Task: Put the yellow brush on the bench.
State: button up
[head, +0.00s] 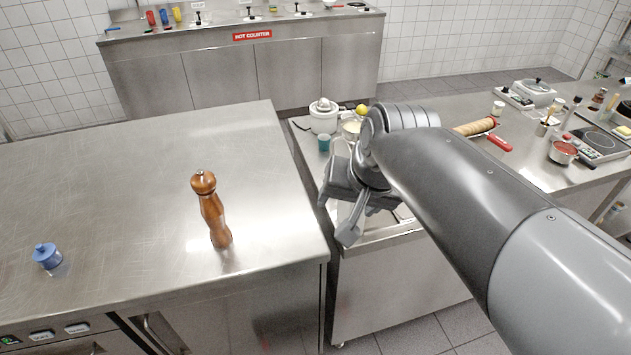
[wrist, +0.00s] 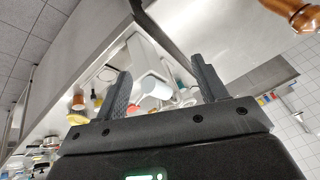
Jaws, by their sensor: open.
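I cannot make out a yellow brush for certain in either view. My gripper (head: 347,215) is open and empty in the head view, above the gap-side edge of the right-hand counter, just right of the near steel bench (head: 110,180). In the wrist view its two fingers (wrist: 162,78) stand wide apart with nothing held between them. The bench top carries a brown wooden pepper mill (head: 212,212), upright near its right edge, and a small blue lidded pot (head: 46,256) at the left. My arm hides part of the right-hand counter.
The right-hand counter holds a white appliance (head: 324,117), a teal cup (head: 324,143), a yellow round thing (head: 362,109), a rolling pin (head: 474,127) and a red-filled pan (head: 563,152). A hot counter (head: 220,75) stands at the back. Much of the bench top is clear.

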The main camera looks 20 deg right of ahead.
jog(key=s+a+n, duration=0.1)
jog(key=s+f+n, duration=0.1)
jog(key=n, duration=0.1)
jog(key=s+a+n, duration=0.1)
jog(key=s, duration=0.1)
jog(key=shift+s+a+f+n+h, duration=0.1)
jog(key=shift+a+f+n+h, duration=0.2)
jog(key=shift+a+f, duration=0.1)
